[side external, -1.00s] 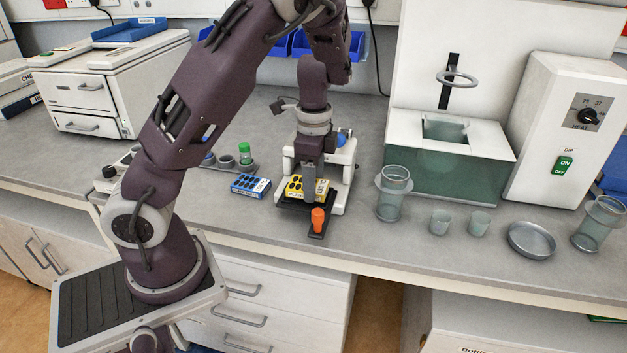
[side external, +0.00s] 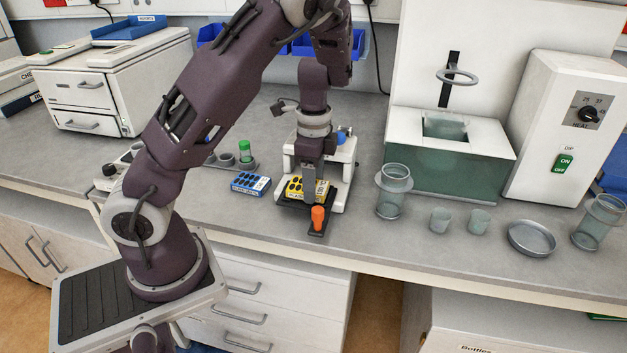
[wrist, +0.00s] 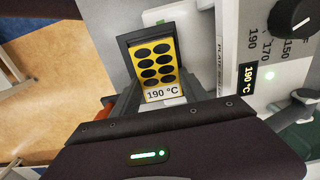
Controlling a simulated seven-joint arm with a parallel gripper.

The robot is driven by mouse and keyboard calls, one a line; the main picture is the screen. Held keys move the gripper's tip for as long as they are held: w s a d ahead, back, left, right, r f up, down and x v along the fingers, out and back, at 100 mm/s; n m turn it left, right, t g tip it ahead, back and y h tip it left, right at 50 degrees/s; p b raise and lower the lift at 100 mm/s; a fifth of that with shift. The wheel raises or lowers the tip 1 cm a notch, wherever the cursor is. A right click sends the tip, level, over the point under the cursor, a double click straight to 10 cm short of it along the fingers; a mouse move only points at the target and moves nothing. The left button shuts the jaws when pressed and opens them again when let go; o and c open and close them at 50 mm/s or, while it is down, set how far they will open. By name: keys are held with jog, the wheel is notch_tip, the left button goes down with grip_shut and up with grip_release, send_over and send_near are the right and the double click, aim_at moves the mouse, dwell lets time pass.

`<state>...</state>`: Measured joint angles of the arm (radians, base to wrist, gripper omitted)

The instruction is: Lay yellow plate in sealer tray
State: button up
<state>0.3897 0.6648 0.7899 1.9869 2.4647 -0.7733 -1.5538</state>
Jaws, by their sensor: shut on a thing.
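The yellow plate (side external: 294,187), with dark round wells and a white "190 °C" label, is at the heat sealer's black tray (side external: 287,203). The fingers hide part of the plate. The sealer (side external: 342,183) is white, and its tray has an orange handle (side external: 317,217) at the front.
A blue plate (side external: 250,183) lies on the bench just left of the sealer. A green-capped tube (side external: 245,151) stands in a rack behind it. A glass jar (side external: 393,190), two small beakers and a round dish (side external: 531,238) stand to the right. The sealer's dial (wrist: 293,18) is close by.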

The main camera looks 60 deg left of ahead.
dwell(0.4)
jog(key=o, duration=1.8)
jog(key=shift+r, duration=0.1)
jog(key=shift+r, duration=4.2)
